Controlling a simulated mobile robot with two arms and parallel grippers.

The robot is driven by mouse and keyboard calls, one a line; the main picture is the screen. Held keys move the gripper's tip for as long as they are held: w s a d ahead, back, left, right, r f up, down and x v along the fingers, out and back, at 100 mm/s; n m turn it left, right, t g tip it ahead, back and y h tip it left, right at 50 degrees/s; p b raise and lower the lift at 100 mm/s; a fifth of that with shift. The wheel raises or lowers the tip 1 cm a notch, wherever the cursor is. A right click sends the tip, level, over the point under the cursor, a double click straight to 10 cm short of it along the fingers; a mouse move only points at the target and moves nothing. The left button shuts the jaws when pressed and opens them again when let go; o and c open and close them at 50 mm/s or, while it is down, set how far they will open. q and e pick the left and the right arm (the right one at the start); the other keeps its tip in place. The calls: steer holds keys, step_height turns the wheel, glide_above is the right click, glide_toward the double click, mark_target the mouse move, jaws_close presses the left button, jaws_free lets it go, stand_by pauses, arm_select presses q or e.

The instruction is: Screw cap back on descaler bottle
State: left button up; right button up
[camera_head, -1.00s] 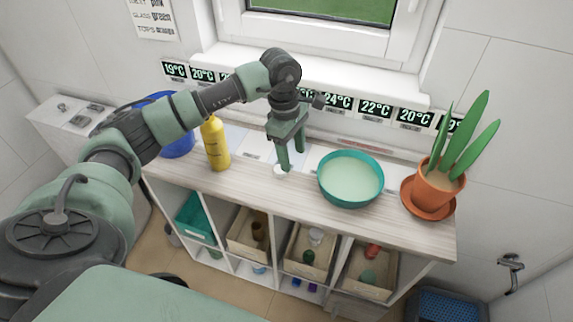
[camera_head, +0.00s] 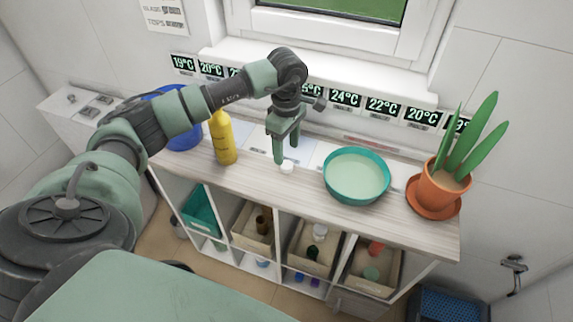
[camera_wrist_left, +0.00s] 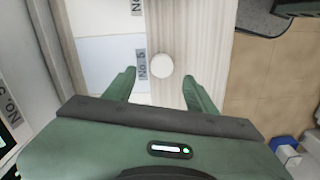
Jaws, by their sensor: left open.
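The yellow bottle (camera_head: 222,138) stands upright on the wooden shelf top, left of my left gripper. Its top is partly covered by my arm, so I cannot tell whether it has a cap. A small round white cap (camera_head: 287,167) lies on the shelf top just below my left gripper (camera_head: 286,160). In the left wrist view the cap (camera_wrist_left: 162,65) shows a little beyond the fingertips and between their lines. The left gripper (camera_wrist_left: 160,82) is open and empty, pointing down. My right gripper is not in view.
A teal bowl of pale liquid (camera_head: 356,176) stands right of the cap. A potted plant (camera_head: 437,190) is at the right end. A blue round container (camera_head: 182,136) stands behind my arm. Bins (camera_head: 252,228) fill the cubbies below. The window wall bounds the back.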

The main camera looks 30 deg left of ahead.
mark_target(287, 165)
arm_select(q)
steer(key=shift+s+d+f+p, duration=0.15)
steer(key=shift+f+p, duration=0.2)
steer(key=shift+p, duration=0.1)
step_height(287, 165, down, 4)
steer(key=shift+d+r+p, duration=0.15)
steer(key=shift+p, duration=0.7)
steer(key=shift+f, duration=0.4)
jaws_close()
